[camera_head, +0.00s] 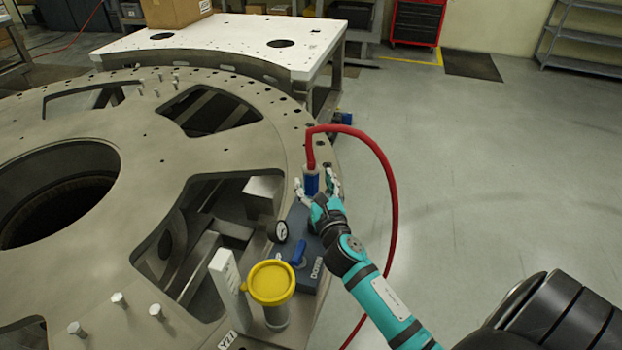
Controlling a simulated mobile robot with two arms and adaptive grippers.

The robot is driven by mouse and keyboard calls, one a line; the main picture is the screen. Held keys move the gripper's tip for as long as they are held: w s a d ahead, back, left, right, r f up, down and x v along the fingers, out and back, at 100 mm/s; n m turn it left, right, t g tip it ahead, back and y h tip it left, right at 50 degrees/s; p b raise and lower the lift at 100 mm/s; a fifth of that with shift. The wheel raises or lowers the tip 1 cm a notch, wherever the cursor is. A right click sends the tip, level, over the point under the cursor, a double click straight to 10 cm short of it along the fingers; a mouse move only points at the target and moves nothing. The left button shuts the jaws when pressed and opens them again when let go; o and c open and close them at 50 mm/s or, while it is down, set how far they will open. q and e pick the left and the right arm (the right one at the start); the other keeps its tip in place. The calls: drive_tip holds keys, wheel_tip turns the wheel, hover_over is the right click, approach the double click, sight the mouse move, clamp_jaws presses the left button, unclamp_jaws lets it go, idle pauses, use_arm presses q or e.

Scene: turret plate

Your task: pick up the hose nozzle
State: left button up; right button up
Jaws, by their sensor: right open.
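The hose nozzle (311,183) is a blue piece with a pale collar, standing upright near the right rim of the turret plate (240,100). A red hose (372,147) leaves its top and loops right and down toward the floor. My right gripper (318,188) is open, with its fingers at the nozzle, one on each side in the picture. I cannot tell whether they touch it. The fingers and hand partly hide the nozzle's lower part. My left gripper is not in view.
Just in front stand a grey box with a gauge (278,231) and blue valve handle (298,253), a yellow-topped cylinder (271,283) and a white upright block (229,285). The plate has large cut-outs and pegs. A white table (225,35) stands behind. Open floor lies right.

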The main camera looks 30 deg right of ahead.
sight(313, 177)
drive_tip(key=x, duration=0.2)
drive_tip(key=p+x, duration=0.1)
drive_tip(key=x, duration=0.2)
drive_tip(key=shift+d+f, duration=0.2)
drive_tip(key=shift+s, duration=0.1)
drive_tip(key=shift+c, duration=1.2)
clamp_jaws()
